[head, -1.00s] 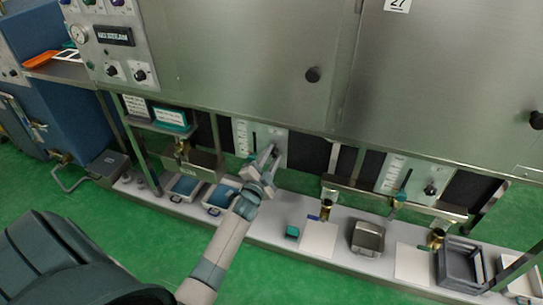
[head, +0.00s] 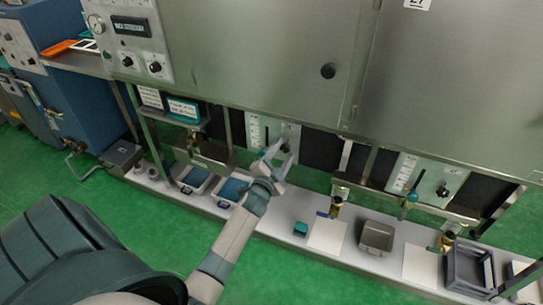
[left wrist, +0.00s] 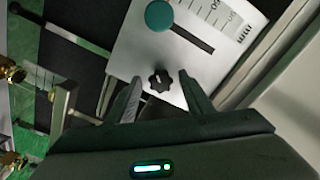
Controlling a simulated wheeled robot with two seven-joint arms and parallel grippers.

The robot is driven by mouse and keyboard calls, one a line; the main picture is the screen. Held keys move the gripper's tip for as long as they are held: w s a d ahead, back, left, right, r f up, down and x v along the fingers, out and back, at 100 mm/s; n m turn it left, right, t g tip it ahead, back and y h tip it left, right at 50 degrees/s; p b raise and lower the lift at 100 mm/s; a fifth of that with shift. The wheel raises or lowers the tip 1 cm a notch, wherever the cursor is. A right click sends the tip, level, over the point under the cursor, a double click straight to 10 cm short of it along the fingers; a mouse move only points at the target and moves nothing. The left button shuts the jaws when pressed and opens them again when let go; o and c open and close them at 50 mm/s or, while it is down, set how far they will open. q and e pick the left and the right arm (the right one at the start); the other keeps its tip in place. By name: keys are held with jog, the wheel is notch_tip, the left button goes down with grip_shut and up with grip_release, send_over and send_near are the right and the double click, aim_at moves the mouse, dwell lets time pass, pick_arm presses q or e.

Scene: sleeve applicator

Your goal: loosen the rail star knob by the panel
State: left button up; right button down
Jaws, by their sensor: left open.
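The black star knob (left wrist: 160,80) sits on a pale scale panel (left wrist: 150,45) in the left wrist view, below a slot with a round teal knob (left wrist: 158,16). My left gripper (left wrist: 159,84) is open, its two fingertips either side of the star knob in this view. Whether they touch it cannot be told. In the head view my left gripper (head: 279,152) is in front of the lower part of the same panel (head: 256,131), under the steel cabinet. The star knob is hard to make out there. My right gripper is not in view.
A second scale panel (head: 412,174) with a black knob (head: 442,190) is farther right. Blue-lined trays (head: 232,189), a metal bin (head: 376,236) and a grey crate (head: 468,266) stand on the low shelf. Brass valves (head: 335,207) hang above it. Green floor is open in front.

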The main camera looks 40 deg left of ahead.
pick_arm(q)
jog(key=b+v, duration=0.1)
jog(key=v, duration=1.6)
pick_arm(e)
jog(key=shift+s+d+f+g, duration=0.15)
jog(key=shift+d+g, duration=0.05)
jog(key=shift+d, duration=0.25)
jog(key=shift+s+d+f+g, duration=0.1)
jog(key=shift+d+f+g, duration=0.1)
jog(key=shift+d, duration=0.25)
pick_arm(q)
jog(key=shift+a, duration=0.15)
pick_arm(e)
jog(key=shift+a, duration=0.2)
